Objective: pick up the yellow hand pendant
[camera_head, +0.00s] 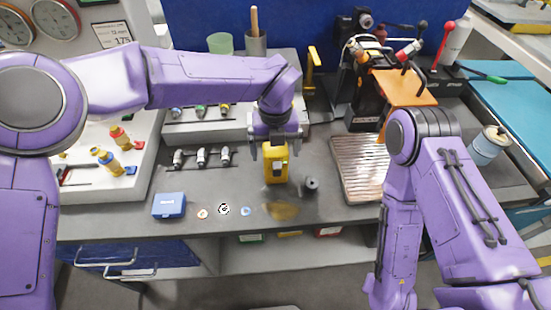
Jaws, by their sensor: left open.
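The yellow hand pendant (276,167) is upright on the grey workbench near its middle, with a small dark display on its face. My left gripper (275,149) points down from above, directly over the pendant's top. Its jaws are open, with one finger on each side of the pendant's upper part. I cannot tell whether either finger touches it. My right arm hangs down at the right, and its gripper is out of view.
A blue box (169,205) and several small discs lie along the bench's front edge. A dark knob (312,184) stands just right of the pendant. A ribbed metal plate (358,168) lies farther right. Racks with small fittings stand behind and left.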

